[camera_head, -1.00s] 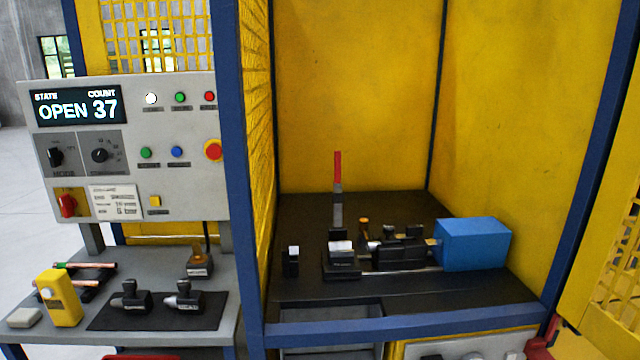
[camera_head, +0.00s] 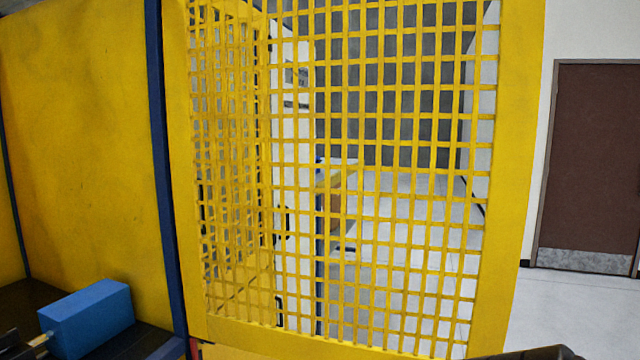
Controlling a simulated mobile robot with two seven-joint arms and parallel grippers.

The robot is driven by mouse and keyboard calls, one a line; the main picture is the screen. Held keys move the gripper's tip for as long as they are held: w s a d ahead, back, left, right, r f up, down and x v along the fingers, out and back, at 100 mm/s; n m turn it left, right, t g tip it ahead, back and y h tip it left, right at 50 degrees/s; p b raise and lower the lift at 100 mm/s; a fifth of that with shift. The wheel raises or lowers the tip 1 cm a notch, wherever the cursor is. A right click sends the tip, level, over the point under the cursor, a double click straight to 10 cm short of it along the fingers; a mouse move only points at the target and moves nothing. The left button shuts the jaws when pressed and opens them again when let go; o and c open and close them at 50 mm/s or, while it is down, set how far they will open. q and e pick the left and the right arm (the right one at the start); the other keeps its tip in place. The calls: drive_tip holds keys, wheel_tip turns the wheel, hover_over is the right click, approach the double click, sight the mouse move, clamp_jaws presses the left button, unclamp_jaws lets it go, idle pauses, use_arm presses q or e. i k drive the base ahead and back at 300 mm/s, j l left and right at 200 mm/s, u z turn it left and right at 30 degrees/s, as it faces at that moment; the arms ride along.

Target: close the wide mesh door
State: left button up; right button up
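The wide mesh door (camera_head: 520,150) is a yellow frame with a yellow grid and fills the middle of the view. It stands open, swung out from the blue corner post (camera_head: 165,180) of the yellow enclosure. A second yellow mesh surface shows behind its left part. The lower edge of the door runs near the bottom of the picture. A dark rounded part, seemingly of my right arm, just enters at the bottom right, in front of the door's lower right corner. Its fingers are not visible.
A blue box (camera_head: 88,318) sits on the dark bench inside the enclosure at the lower left. Through the mesh I see pale floor and white equipment. A brown door (camera_head: 590,160) stands in the white wall at the right. The floor at the right is clear.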

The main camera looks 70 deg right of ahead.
sight(521, 27)
drive_tip(key=k+l+u, duration=0.1)
drive_tip(key=k+l, duration=0.5)
drive_tip(key=k+l+u, duration=0.1)
drive_tip(key=k+l, duration=0.45)
drive_tip(key=k, duration=0.15)
drive_tip(key=k+l+u, duration=0.1)
drive_tip(key=k+l, duration=0.4)
drive_tip(key=k, duration=0.15)
drive_tip(key=k+l, duration=0.2)
drive_tip(key=l, duration=0.2)
drive_tip(key=k+l+u, duration=0.1)
drive_tip(key=k+l, duration=0.15)
drive_tip(key=l+u, duration=0.15)
drive_tip(key=l, duration=0.85)
drive_tip(key=i+l, duration=0.15)
drive_tip(key=l, duration=0.25)
drive_tip(key=i+l, duration=0.15)
drive_tip(key=l, duration=0.25)
drive_tip(key=i+l+u, duration=0.1)
drive_tip(key=l, duration=0.3)
drive_tip(key=l+u, duration=0.1)
drive_tip(key=u, duration=0.3)
drive_tip(key=i+l+u, duration=0.1)
drive_tip(key=u, duration=0.35)
